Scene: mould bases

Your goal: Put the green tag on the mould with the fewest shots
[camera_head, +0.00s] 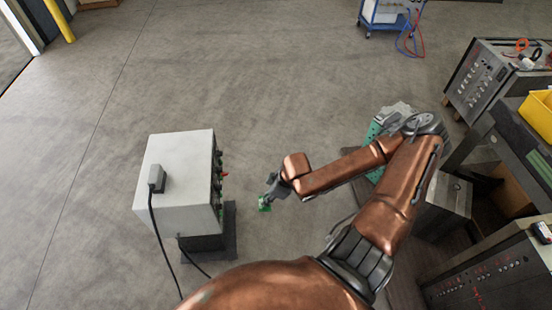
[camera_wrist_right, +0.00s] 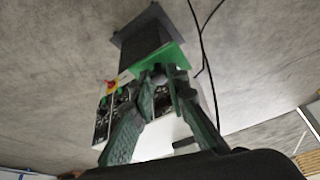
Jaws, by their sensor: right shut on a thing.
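My right gripper (camera_head: 269,198) is shut on the green tag (camera_head: 264,206) and holds it out at the end of the arm, to the right of the white box. In the right wrist view the green tag (camera_wrist_right: 172,57) shows at the fingertips of my right gripper (camera_wrist_right: 163,76). Part of the white box's panel, with a red knob on yellow, shows behind it. Grey blocks with dark faces stand at the right, one at the upper right (camera_head: 470,85) and one at the lower right (camera_head: 485,285). I cannot read any shot counts. My left gripper is not in view.
The white box (camera_head: 175,165) stands on a dark base (camera_head: 228,240), with knobs on its right side and black cables trailing on the floor. A yellow bin (camera_head: 540,112) is at the right edge. A blue trolley (camera_head: 385,15) is at the back.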

